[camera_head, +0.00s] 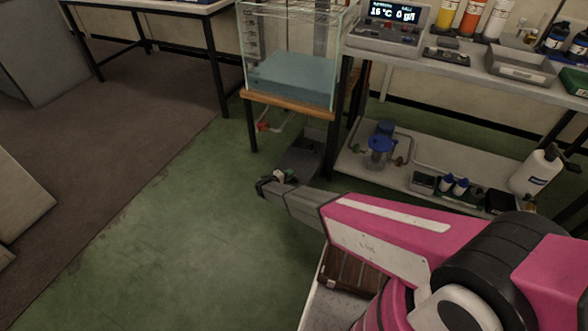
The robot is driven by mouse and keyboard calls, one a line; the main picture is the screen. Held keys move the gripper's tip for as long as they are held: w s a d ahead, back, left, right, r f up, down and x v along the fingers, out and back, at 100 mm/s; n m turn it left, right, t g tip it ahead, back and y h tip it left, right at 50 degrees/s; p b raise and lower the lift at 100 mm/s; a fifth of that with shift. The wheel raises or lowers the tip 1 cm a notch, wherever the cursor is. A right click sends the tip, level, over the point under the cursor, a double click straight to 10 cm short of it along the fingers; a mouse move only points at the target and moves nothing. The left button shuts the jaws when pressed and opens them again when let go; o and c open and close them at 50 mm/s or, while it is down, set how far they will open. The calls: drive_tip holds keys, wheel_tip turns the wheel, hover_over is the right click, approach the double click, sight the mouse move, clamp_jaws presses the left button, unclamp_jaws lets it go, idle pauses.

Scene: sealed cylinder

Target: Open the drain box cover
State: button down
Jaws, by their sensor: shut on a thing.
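The drain box (306,150) is a dark grey box on the green floor below the glass tank. My gripper (270,183) is at its near left side, with the fingers pointing left. The gripper is shut on a small part there, which I take to be part of the drain box cover. A small pale piece (279,176) shows right at the fingers. The arm hides part of the box's near side. The cover's outline is too dark and small to tell how far it is raised.
A glass tank (290,75) with blue-grey water stands on a wooden-topped stand above the box. A red valve (263,127) hangs under it. A low shelf (400,185) with a blue pump (380,148) and bottles is to the right. Open floor (150,240) lies left.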

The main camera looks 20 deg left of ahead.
drive_tip(key=shift+s, duration=0.7)
drive_tip(key=c, duration=1.1)
unclamp_jaws()
drive_tip(key=shift+c, duration=0.2)
drive_tip(key=shift+a, duration=0.1)
drive_tip(key=v, duration=1)
drive_tip(key=shift+s+a, duration=0.15)
drive_tip(key=shift+s, duration=0.2)
